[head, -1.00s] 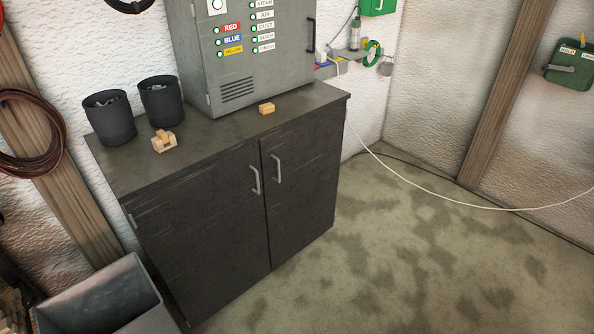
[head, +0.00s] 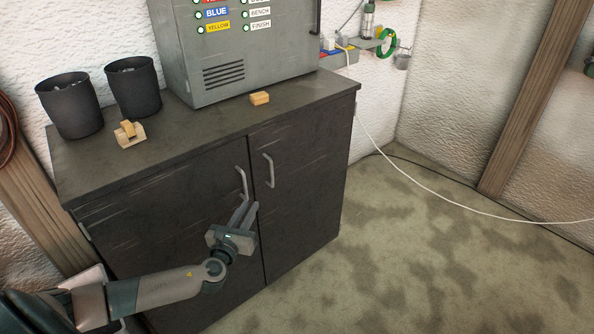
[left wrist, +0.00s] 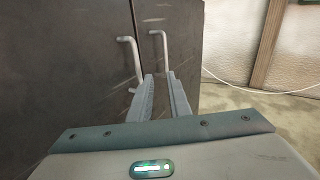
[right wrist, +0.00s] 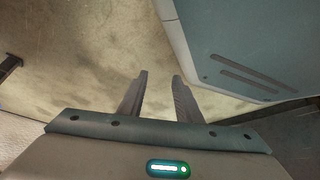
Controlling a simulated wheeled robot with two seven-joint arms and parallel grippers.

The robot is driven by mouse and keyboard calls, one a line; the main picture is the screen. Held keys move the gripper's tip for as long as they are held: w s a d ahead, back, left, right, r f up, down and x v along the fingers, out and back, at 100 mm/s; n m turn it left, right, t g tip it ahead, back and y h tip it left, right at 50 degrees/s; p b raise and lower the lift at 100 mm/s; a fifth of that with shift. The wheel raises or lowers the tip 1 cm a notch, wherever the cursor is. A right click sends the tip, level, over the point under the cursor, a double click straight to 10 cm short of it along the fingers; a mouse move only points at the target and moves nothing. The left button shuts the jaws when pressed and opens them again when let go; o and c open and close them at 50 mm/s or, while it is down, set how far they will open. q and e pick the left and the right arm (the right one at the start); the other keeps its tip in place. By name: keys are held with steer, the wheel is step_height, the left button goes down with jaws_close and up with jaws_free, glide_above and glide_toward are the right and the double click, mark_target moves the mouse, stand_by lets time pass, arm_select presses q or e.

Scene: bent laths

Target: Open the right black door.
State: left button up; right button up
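The right black door (head: 312,190) of the dark cabinet is closed, flush with the left black door (head: 160,225). Its grey bar handle (head: 268,170) stands upright near the middle seam; it also shows in the left wrist view (left wrist: 165,45). The left door's handle (head: 241,183) is just left of the seam. My left gripper (head: 246,210) is open and empty in front of the doors, a little below the handles, its fingers pointing toward them. My right gripper (right wrist: 160,76) is open and empty over floor, seen only in the right wrist view.
On the cabinet top (head: 200,127) stand two black bins (head: 134,88), a small wooden piece (head: 129,135), a wooden block (head: 260,98) and a grey control box (head: 235,55). The floor (head: 400,260) right of the cabinet is clear. A white cable (head: 440,196) hangs at the right.

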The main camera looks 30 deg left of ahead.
mark_target(271, 171)
arm_select(q)
steer(key=shift+w+d+r+m, duration=0.15)
steer(key=shift+d+r+m, duration=0.1)
steer(key=shift+r, duration=0.25)
steer(key=shift+w+d+r+m, duration=0.1)
steer(key=shift+d+r+m, duration=0.1)
steer(key=shift+r, duration=0.25)
arm_select(e)
steer(key=shift+w, duration=0.2)
arm_select(q)
steer(key=shift+w, duration=0.1)
